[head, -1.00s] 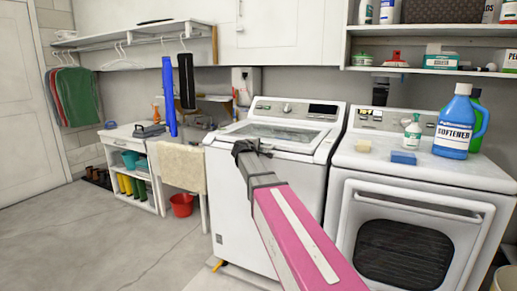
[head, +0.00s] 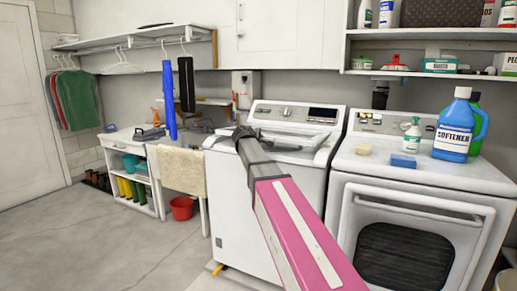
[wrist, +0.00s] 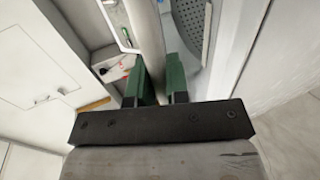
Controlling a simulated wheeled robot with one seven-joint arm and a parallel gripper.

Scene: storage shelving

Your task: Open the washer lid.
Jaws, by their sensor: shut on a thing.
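The white top-loading washer (head: 258,205) stands left of the front-loading machine. Its lid (head: 298,138) looks partly raised, tilted up at the front, with the hinge side at the control panel. My gripper (head: 243,132) is at the front edge of the lid, on the left part of the washer top. In the wrist view, the green fingers of my gripper (wrist: 158,82) are shut on the pale lid edge (wrist: 146,28), which runs between them. A perforated grey surface shows beside the lid edge. My arm hides part of the washer front.
White cabinets and a shelf hang above.

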